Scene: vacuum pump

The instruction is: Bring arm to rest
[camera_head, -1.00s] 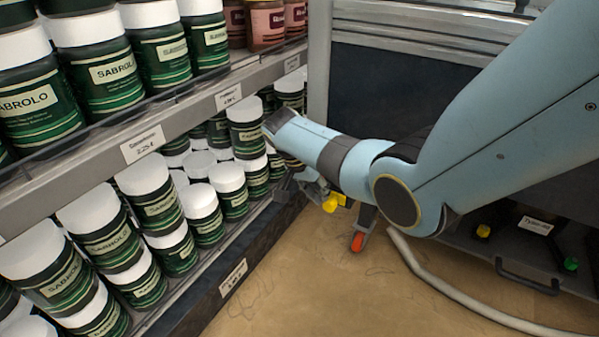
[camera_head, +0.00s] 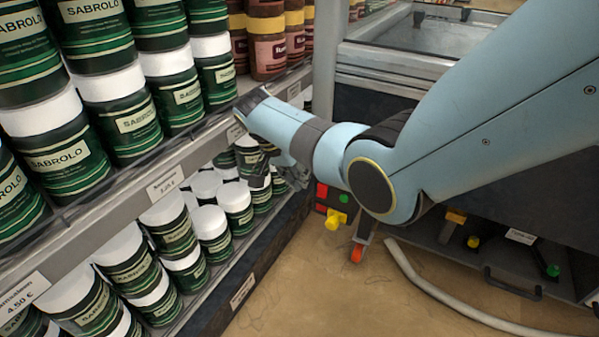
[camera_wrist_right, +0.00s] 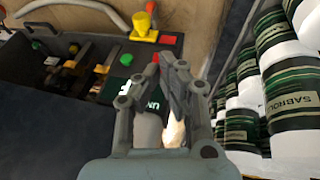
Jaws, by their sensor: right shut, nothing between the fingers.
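My right arm (camera_head: 410,160) reaches in from the right of the head view, light blue with dark joints. Its gripper (camera_head: 278,165) is partly hidden behind the wrist, in front of the lower shelf of jars. In the right wrist view, the right gripper (camera_wrist_right: 172,62) has its grey fingers close together, shut and empty. Beyond them is the vacuum pump unit (camera_wrist_right: 62,70), a dark panel with a yellow knob (camera_wrist_right: 145,27) and red and green buttons. The yellow knob also shows in the head view (camera_head: 336,219). My left gripper is not in view.
Shelves on the left hold several green jars (camera_head: 140,128) with white lids, close to the right gripper. A shelf edge (camera_head: 165,182) with price tags runs beside the wrist. A grey hose (camera_head: 430,285) lies on the brown floor.

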